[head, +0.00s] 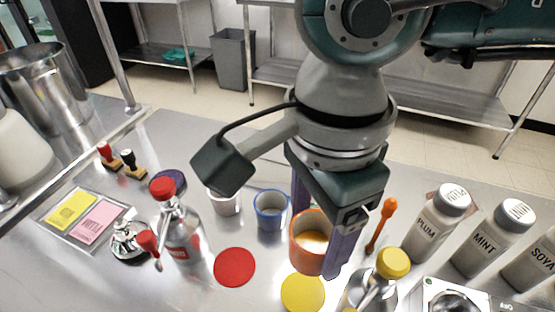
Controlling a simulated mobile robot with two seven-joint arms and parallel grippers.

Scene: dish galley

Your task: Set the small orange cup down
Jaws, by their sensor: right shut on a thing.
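The small orange cup (300,254) is upright near the picture's middle, with something pale orange inside it. My right gripper (322,245) comes down from above and is shut on the cup, with one purple finger in front of it and the other partly hidden at its far side. The cup is just above the yellow disc (302,293) in the picture. I cannot tell whether its base touches the counter (215,300). My left gripper is not in view.
A blue cup (271,212), a white cup (224,205) and a red disc (235,267) are left of the orange cup. A red-capped bottle (183,240) stands further left. An orange-handled tool (381,222), a yellow-capped bottle (392,264) and labelled white bottles (437,225) crowd the right.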

